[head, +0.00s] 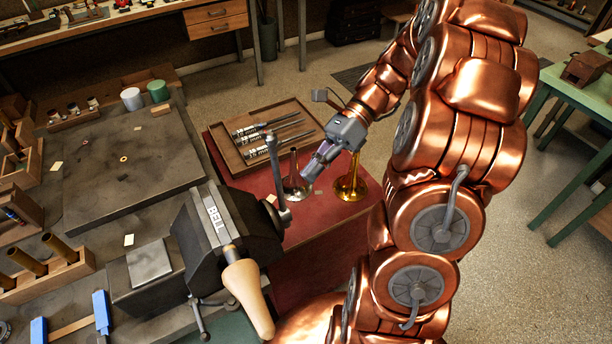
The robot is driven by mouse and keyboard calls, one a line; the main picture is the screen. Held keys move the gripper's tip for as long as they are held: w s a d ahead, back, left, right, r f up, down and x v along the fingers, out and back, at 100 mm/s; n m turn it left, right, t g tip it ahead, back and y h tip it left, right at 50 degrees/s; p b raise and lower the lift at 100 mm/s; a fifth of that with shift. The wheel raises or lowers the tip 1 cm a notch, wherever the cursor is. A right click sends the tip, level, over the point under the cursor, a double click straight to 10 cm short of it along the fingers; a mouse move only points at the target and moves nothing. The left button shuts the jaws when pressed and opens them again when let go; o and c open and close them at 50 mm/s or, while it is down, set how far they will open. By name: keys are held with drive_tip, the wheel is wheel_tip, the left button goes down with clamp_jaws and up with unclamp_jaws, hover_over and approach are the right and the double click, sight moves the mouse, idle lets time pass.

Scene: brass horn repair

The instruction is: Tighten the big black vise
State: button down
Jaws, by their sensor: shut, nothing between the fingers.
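The big black vise (215,240) stands on the dark workbench at the lower centre of the head view, with white lettering on its side. Its grey metal handle bar (276,175) stands roughly upright at the right end of the vise. A tan wooden mallet-like piece (247,295) lies against the vise's front side. My gripper (308,178) is shut and empty, to the right of the handle bar and apart from it in the picture. It is over the red-topped table and partly overlaps the metal bells there.
A silver bell (295,184) and a brass bell (351,180) stand on the red-topped table (312,222). A wooden tray (237,158) with several metal tools lies behind them. A green table (570,95) stands at right, with open floor between.

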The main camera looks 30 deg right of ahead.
drive_tip(key=w+d, duration=0.3)
drive_tip(key=d, duration=0.3)
drive_tip(key=shift+w+f+b, duration=0.2)
drive_tip(key=shift+w+b, duration=0.15)
drive_tip(key=shift+w, duration=0.05)
idle(0.4)
drive_tip(key=s+a+r+n+g+h, duration=0.1)
drive_tip(key=s+a+n+h, duration=0.3)
drive_tip(key=a+n, duration=0.3)
drive_tip(key=s+a+f+n+t+h, duration=0.1)
drive_tip(key=s+a+n+h, duration=0.1)
drive_tip(key=s+n+h, duration=0.2)
drive_tip(key=s+a+f+n+t+h, duration=0.1)
drive_tip(key=s+n+h, duration=0.3)
drive_tip(key=s+n, duration=0.6)
drive_tip(key=shift+s+a+f, duration=0.55)
drive_tip(key=shift+s+a, duration=0.35)
drive_tip(key=shift+s, duration=0.2)
